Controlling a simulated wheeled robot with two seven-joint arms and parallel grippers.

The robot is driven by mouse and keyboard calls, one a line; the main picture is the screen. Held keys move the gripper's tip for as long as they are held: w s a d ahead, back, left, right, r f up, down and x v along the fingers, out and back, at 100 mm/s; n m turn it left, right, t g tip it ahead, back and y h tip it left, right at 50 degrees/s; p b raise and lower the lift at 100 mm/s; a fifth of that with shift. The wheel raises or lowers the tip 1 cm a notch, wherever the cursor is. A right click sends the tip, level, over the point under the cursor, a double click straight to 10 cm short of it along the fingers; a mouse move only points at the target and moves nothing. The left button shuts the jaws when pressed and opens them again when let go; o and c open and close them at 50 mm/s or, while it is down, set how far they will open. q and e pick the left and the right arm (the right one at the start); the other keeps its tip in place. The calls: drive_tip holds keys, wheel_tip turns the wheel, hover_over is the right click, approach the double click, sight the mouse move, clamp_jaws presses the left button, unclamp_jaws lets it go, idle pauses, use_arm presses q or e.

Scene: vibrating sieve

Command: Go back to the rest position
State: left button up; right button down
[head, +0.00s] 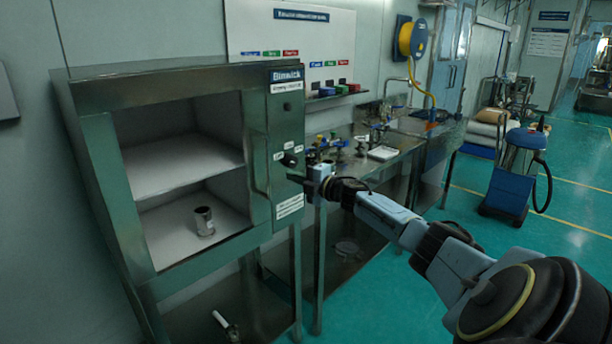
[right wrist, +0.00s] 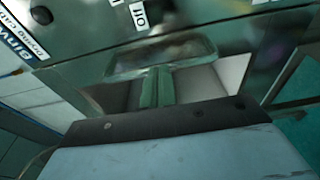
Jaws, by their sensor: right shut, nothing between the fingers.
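My right gripper (head: 298,179) is shut and empty. It is at the end of my right arm, which reaches in from the lower right of the head view. Its tip appears close to the control panel (head: 286,120) of the metal cabinet (head: 92,150), just below a black knob (head: 289,160). I cannot tell whether it touches the panel. The right wrist view shows the panel close up and turned over, with part of an OFF label (right wrist: 138,14). My left gripper is not in view.
The open cabinet has a shelf; a metal cup (head: 203,221) stands in its lower compartment. A metal workbench (head: 400,148) with small fittings and a white tray (head: 382,153) stands right of it. A blue wheeled machine (head: 511,175) stands on open green floor (head: 575,215).

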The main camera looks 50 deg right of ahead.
drive_tip(key=s+d+b, duration=0.1)
drive_tip(key=s+d, duration=0.5)
drive_tip(key=s, duration=0.1)
drive_tip(key=shift+s+d, duration=0.15)
drive_tip(key=shift+d, duration=0.05)
